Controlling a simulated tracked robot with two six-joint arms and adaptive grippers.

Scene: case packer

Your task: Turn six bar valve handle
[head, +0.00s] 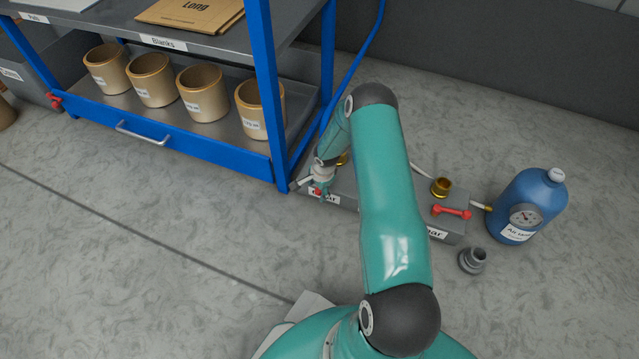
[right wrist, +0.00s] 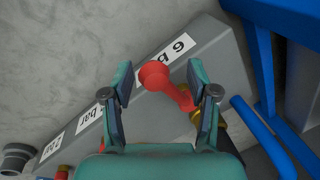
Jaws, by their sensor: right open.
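The six bar valve handle is red with a round knob at its end. In the right wrist view the handle (right wrist: 183,97) lies between the two open fingers of my right gripper (right wrist: 160,79), with a gap on both sides. The white "6 bar" label (right wrist: 177,48) is on the grey manifold just beyond it. In the head view my right gripper (head: 321,187) is at the left end of the manifold (head: 343,196), and only a bit of red handle (head: 317,191) shows there. My left gripper is not in view.
Another red handle (head: 452,212) sits on the manifold's right end, near a brass fitting (head: 441,187). A blue air tank (head: 530,205) with a gauge and a loose grey fitting (head: 473,261) stand to the right. A blue-framed rack (head: 268,95) stands close on the left.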

